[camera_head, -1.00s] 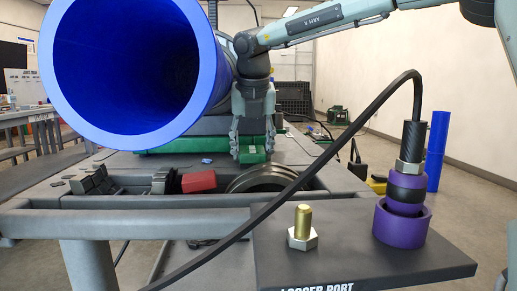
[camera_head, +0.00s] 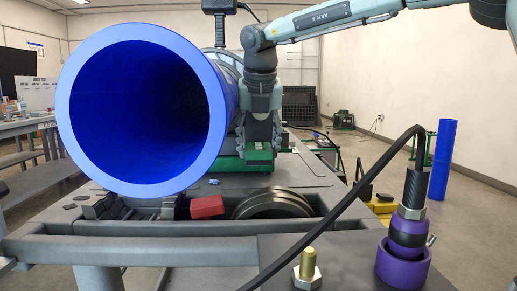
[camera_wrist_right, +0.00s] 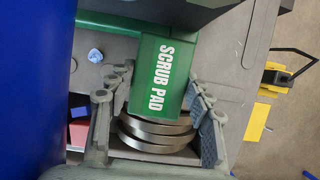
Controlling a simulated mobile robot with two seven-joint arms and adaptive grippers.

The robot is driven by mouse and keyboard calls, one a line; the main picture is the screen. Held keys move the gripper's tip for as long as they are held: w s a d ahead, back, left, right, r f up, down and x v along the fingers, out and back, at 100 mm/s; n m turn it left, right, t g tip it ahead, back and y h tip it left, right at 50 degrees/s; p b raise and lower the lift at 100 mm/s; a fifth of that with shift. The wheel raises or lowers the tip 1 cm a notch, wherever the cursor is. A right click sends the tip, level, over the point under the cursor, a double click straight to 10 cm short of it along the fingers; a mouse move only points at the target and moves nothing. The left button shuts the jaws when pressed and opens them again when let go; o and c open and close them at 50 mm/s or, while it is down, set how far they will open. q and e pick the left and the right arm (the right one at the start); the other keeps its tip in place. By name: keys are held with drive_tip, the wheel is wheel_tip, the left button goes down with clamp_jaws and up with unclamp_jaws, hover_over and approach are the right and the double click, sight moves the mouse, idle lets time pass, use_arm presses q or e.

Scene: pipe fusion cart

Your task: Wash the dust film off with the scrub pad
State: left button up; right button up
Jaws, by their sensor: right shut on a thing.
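My right gripper (camera_head: 261,151) points down beside the right side of the large blue pipe (camera_head: 75,120). It is shut on the green scrub pad (camera_head: 257,155). In the right wrist view the pad (camera_wrist_right: 155,75) shows its white "SCRUB PAD" lettering, with a finger on either side. The pad appears above the round metal rings (camera_head: 272,205) in the cart's tray. The pipe's open end faces me, and its blue side fills the left of the wrist view (camera_wrist_right: 30,80). I cannot make out a dust film on it. My left gripper is not in view.
A red block (camera_head: 207,207) and dark blocks lie in the cart's tray. In front stand a gold bolt (camera_head: 307,263), a purple collar (camera_head: 403,264) and a black cable (camera_head: 345,207). Yellow equipment (camera_wrist_right: 275,85) and a blue roll (camera_head: 443,160) stand at right. The floor there has free room.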

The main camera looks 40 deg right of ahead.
sight(258, 145)
drive_tip(key=shift+r+p, duration=1.2)
drive_tip(key=shift+r, duration=0.3)
drive_tip(key=shift+f, duration=0.1)
